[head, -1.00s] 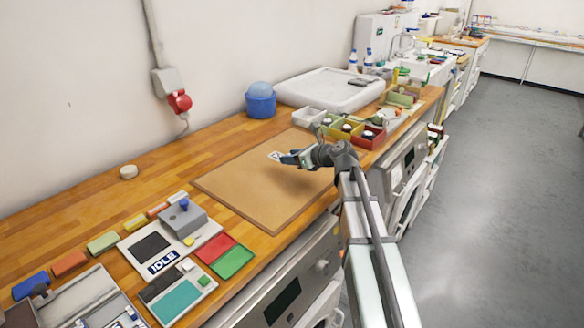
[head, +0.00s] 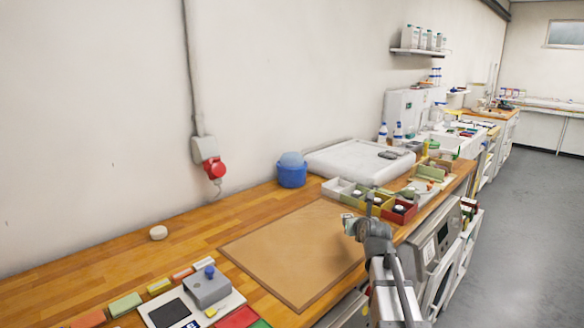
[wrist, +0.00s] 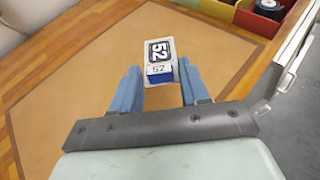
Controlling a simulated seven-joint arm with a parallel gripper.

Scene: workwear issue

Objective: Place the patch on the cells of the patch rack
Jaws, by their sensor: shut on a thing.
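The patch (wrist: 158,55) is a small white and dark-blue piece marked "52". In the wrist view it sits between the tips of my gripper's blue fingers (wrist: 160,82), which are shut on it. It is held above the brown mat. In the head view my gripper (head: 352,222) is over the mat's right side, close to the coloured bins; the patch cannot be made out there. I cannot tell for sure which item is the patch rack; a green-and-tan holder (head: 432,173) stands beyond the bins.
The brown mat (head: 290,255) is bare. White, yellow and red bins (head: 402,216) with round items stand just past it. A blue tub (head: 291,172) and white tray (head: 350,160) are behind. Coloured blocks and a grey device (head: 207,288) lie at the lower left.

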